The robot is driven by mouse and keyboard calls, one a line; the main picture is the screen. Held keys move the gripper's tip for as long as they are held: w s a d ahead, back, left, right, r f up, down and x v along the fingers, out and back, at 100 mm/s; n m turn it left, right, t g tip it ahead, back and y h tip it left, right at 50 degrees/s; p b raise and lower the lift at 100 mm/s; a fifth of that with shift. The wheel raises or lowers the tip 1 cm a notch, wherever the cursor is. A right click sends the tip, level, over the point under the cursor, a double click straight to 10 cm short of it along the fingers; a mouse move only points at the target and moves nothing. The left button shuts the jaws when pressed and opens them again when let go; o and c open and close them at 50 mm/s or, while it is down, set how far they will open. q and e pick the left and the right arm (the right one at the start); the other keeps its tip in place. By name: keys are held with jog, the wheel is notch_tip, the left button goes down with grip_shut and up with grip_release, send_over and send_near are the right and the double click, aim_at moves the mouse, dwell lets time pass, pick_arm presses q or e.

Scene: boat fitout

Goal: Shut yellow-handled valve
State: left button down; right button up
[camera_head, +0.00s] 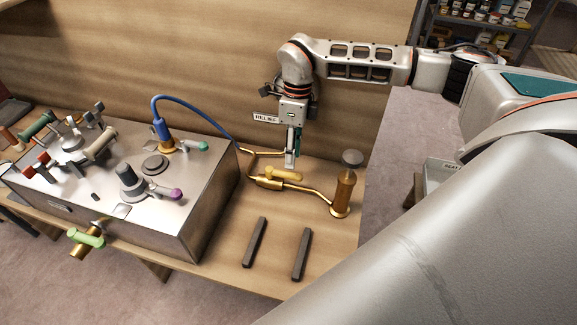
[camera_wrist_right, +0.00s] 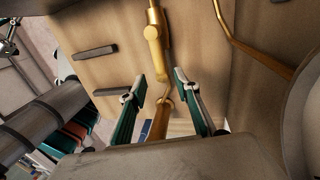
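The yellow-handled valve (camera_head: 284,175) sits on a brass pipe on the wooden bench, right of the metal box. Its yellow lever lies roughly along the pipe in the head view. My right gripper (camera_head: 291,160) points down just above and behind the lever, with its fingertips close to it; contact cannot be told. In the right wrist view my right gripper (camera_wrist_right: 161,82) has its two fingers apart. Brass piping (camera_wrist_right: 154,40) shows ahead of them and in the gap. Nothing is visibly clamped. My left gripper is in neither view.
A metal box (camera_head: 190,225) with several coloured levers stands left. A blue hose (camera_head: 190,103) arches behind. A capped brass post (camera_head: 343,185) stands right of the valve. Two dark bars (camera_head: 255,242) lie in front. A "RELIEF" label (camera_head: 266,118) shows beside my right gripper.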

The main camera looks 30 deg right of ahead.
aim_at(291, 173)
jog(key=shift+s+a+f, duration=0.1)
jog(key=shift+a+f, duration=0.05)
jog(key=shift+f, duration=0.75)
jog(key=shift+s+a+f, duration=0.1)
jog(key=shift+a+f, duration=0.05)
jog(key=shift+f, duration=0.75)
jog(key=shift+s+a+f, duration=0.1)
jog(key=shift+a+f, duration=0.05)
jog(key=shift+f, duration=0.75)
grip_shut()
